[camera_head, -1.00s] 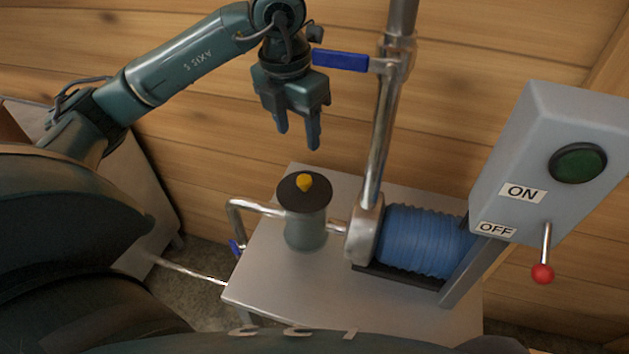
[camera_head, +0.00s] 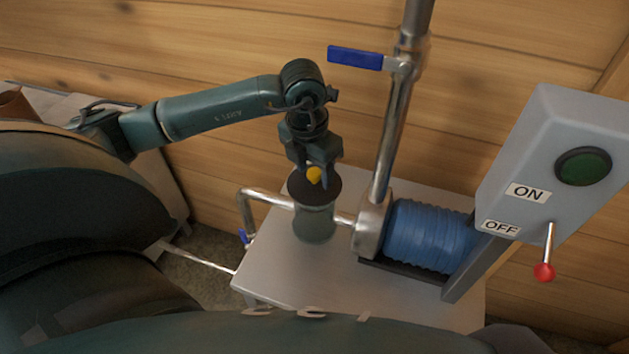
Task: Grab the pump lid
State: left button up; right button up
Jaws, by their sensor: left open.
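My left gripper (camera_head: 313,180) comes down from above and behind, pointing down at the lid. I cannot tell whether the fingers touch the knob or the lid. My right gripper is not in view.
A blue ribbed motor (camera_head: 430,238) stands right of the pump on the metal table (camera_head: 290,277). A vertical pipe (camera_head: 393,130) with a blue valve handle (camera_head: 355,58) rises close by my left gripper. A grey control box (camera_head: 540,160) with a red-tipped lever (camera_head: 544,271) is at right.

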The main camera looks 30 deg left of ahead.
pick_arm(q)
jog(key=c, duration=1.1)
jog(key=shift+r, duration=0.1)
